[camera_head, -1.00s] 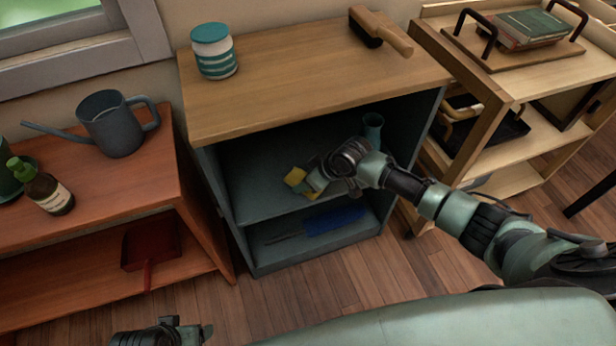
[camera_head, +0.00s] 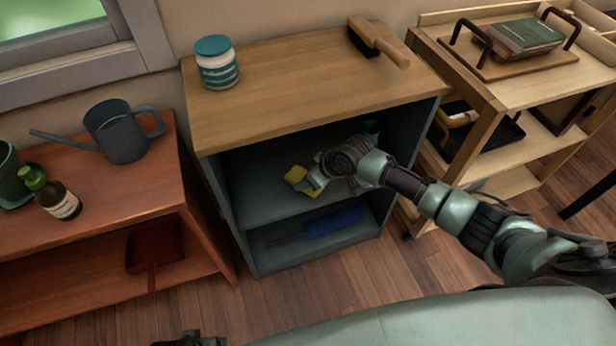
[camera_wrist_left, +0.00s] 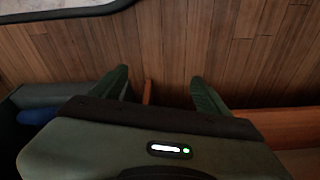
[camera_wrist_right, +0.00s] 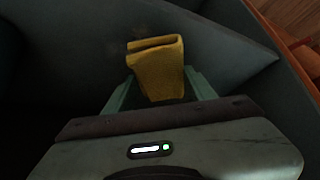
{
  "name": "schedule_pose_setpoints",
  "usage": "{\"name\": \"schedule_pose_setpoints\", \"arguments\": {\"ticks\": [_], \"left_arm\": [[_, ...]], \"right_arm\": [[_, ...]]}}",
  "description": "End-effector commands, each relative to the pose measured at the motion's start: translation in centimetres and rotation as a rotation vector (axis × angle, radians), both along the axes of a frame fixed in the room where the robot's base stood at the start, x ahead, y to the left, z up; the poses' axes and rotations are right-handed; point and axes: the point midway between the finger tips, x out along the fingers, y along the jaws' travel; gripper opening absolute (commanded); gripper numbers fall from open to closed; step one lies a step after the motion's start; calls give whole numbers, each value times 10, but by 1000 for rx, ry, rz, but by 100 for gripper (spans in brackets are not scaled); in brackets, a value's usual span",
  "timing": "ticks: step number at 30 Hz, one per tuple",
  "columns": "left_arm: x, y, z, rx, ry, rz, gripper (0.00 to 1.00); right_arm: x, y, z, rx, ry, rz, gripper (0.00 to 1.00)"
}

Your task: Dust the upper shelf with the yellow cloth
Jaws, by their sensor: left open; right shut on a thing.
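The yellow cloth (camera_head: 298,179) is folded and held in my right gripper (camera_head: 314,180), inside the blue-grey cabinet over its upper shelf (camera_head: 258,202). In the right wrist view the cloth (camera_wrist_right: 158,68) stands up between the two fingers of my right gripper (camera_wrist_right: 160,92), which is shut on it. Whether the cloth touches the shelf surface I cannot tell. My left gripper (camera_wrist_left: 160,85) is open and empty, with wooden floor beyond its fingers. In the head view only a bit of my left gripper shows at the bottom edge.
A blue duster (camera_head: 335,222) lies on the lower shelf. A jar (camera_head: 217,63) and a brush (camera_head: 378,42) are on the wooden top. The red shelf (camera_head: 150,183) is at left.

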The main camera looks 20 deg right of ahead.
Motion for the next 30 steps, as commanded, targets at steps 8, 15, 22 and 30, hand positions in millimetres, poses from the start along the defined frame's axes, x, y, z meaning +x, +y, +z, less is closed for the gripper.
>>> {"name": "schedule_pose_setpoints", "arguments": {"ticks": [8, 15, 22, 30], "left_arm": [[-12, 1, -25, 2, 18, -3, 77], [-24, 3, -45, 3, 30, -6, 77], [-39, 5, -64, 4, 43, -8, 77], [-48, 6, -76, 4, 48, -10, 77]], "right_arm": [[0, 0, 10, 0, 0, 0, 12], [0, 0, 17, 0, 0, 0, 12], [0, 0, 23, 0, 0, 0, 12], [0, 0, 26, 0, 0, 0, 12]]}}
